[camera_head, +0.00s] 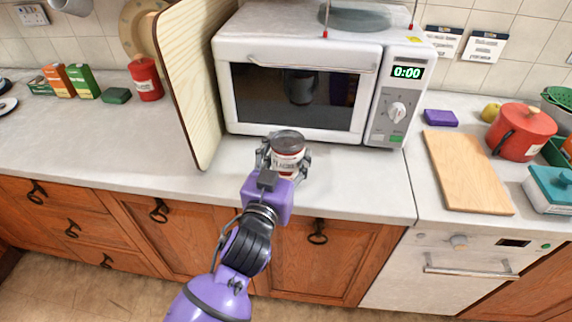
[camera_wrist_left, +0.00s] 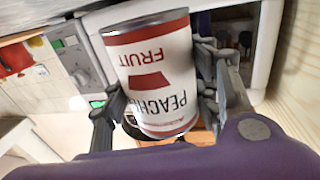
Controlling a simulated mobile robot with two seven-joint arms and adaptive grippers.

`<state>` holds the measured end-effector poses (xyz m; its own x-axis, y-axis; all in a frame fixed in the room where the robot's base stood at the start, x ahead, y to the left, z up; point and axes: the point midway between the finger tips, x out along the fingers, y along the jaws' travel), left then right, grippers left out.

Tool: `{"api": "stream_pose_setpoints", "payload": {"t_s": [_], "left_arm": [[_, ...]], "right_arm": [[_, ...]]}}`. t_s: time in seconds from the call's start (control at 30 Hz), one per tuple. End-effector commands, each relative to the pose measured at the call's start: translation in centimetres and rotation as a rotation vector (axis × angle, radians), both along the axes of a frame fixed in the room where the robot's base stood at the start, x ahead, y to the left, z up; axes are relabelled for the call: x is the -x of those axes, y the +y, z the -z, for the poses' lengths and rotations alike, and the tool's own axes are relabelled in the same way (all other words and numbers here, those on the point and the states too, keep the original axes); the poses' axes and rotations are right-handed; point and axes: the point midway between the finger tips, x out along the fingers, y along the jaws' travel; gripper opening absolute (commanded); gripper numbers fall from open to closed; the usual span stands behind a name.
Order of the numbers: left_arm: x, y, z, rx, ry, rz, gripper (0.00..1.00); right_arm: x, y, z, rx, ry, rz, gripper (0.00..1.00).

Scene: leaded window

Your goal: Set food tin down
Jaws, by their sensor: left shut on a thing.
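The food tin (camera_head: 288,150) has a white label with red print and a grey metal lid. My left gripper (camera_head: 284,160) is shut around its sides, in front of the microwave near the counter's front edge. In the left wrist view the tin (camera_wrist_left: 150,75) fills the middle, with "PEACHES" and "FRUIT" on its label, between the fingers of the left gripper (camera_wrist_left: 165,95). In the head view the tin looks upright. I cannot tell whether its base touches the counter (camera_head: 350,185). My right gripper is in neither view.
A white microwave (camera_head: 300,50) stands right behind the tin, beside an upright wooden board (camera_head: 185,90). A cutting board (camera_head: 465,170) and a red pot (camera_head: 520,130) are at the right. A red canister (camera_head: 146,80) and small boxes (camera_head: 72,80) stand at the left. The left counter front is clear.

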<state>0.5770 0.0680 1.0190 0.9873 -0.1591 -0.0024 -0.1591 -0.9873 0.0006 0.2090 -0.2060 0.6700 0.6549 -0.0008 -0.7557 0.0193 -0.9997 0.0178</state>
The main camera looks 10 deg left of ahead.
Motion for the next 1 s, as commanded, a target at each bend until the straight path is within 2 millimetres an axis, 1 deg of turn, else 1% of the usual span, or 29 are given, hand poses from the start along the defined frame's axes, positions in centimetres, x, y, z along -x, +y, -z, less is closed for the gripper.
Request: {"api": "stream_pose_setpoints", "payload": {"t_s": [0.07, 0.17, 0.2, 0.23, 0.33, 0.67, 0.8, 0.83, 0.93, 1.0], "left_arm": [[-0.3, 0.1, 0.2, 0.0, -0.006, 0.001, 0.12], [-1.0, 0.6, 1.3, -0.002, -0.003, 0.001, 0.12], [-0.9, 0.5, 2.2, 0.001, 0.0, 0.0, 0.12], [-0.9, 0.5, 2.7, 0.002, 0.0, 0.0, 0.12], [-0.8, 0.5, 3.8, 0.0, -0.002, 0.001, 0.12], [-0.8, 0.4, 3.9, 0.001, -0.007, 0.002, 0.12], [-0.8, 0.4, 4.4, 0.001, -0.005, 0.002, 0.12], [-0.8, 0.5, 4.5, -0.001, -0.002, 0.001, 0.59], [-0.8, 0.5, 4.4, -0.001, -0.002, 0.001, 0.72], [-0.8, 0.5, 4.4, -0.001, -0.002, 0.001, 0.74]], "right_arm": [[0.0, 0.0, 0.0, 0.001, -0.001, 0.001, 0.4], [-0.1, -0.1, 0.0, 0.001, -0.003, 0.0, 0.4], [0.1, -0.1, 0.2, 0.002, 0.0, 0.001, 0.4], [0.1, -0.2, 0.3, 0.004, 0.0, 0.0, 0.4], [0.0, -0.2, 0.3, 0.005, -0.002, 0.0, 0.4], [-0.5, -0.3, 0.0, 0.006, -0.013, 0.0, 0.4], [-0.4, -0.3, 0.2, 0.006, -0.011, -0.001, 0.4], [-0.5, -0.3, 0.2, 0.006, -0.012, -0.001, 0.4], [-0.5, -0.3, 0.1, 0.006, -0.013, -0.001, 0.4], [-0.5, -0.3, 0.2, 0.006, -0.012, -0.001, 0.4]]}}
